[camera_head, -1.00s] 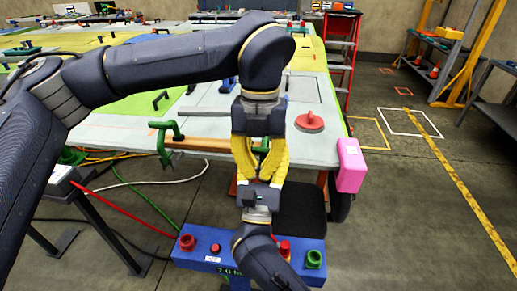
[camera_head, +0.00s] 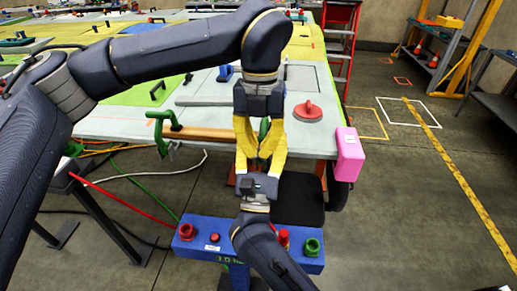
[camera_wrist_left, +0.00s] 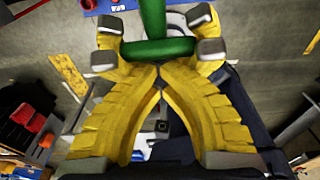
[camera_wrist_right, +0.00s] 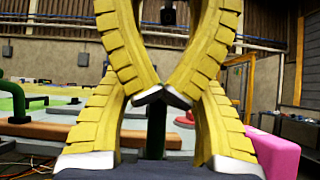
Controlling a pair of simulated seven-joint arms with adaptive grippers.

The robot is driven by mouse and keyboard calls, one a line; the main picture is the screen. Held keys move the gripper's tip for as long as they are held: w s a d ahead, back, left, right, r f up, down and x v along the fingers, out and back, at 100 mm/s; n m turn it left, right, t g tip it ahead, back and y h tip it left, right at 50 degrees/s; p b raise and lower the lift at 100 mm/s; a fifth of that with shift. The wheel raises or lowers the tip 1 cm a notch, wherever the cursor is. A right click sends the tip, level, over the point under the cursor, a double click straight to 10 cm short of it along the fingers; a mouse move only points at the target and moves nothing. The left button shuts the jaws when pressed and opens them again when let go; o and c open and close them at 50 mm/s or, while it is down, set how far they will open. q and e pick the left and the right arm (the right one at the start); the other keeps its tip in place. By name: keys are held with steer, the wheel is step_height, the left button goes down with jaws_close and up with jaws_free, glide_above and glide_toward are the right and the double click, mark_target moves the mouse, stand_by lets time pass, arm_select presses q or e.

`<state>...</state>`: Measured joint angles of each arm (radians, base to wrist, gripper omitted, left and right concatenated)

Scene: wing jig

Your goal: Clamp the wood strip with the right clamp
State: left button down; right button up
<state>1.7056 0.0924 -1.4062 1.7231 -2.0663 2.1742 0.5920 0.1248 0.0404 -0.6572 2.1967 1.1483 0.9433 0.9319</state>
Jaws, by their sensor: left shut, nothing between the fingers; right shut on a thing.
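The wood strip (camera_head: 208,133) lies along the near edge of the table, and its left end is at a green clamp (camera_head: 163,130). The right clamp is mostly hidden behind my grippers; a green part of it (camera_head: 264,127) shows between yellow fingers, and a green bar (camera_wrist_left: 155,48) shows in the left wrist view. My left gripper (camera_head: 260,156) points down from above, shut and empty, close in front of the right clamp. My right gripper (camera_head: 262,140) comes up from below, its fingers overlapping the left's in view, shut on the right clamp. Whether the clamp presses the strip is hidden.
A pink block (camera_head: 348,155) is at the table's right corner. A red round handle (camera_head: 307,111) sits on the table. A blue button box (camera_head: 210,237) stands below in front. Cables hang at the left.

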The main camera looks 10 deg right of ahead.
arm_select(q)
steer(key=shift+w, duration=0.1)
arm_select(e)
steer(key=shift+w+d+f, duration=0.15)
steer(key=shift+w+f, duration=0.05)
steer(key=shift+f, duration=0.25)
arm_select(q)
steer(key=shift+w+d+r, duration=0.15)
steer(key=shift+w+r, duration=0.4)
steer(key=shift+w, duration=0.2)
arm_select(e)
steer(key=o, duration=1.1)
arm_select(q)
steer(key=shift+w+d+f, duration=0.1)
steer(key=shift+w+d, duration=0.05)
arm_select(e)
steer(key=o, duration=0.4)
steer(key=shift+w, duration=0.1)
arm_select(q)
steer(key=shift+s, duration=0.2)
arm_select(e)
steer(key=o, duration=0.3)
steer(key=shift+r, duration=0.2)
steer(key=shift+o, duration=0.2)
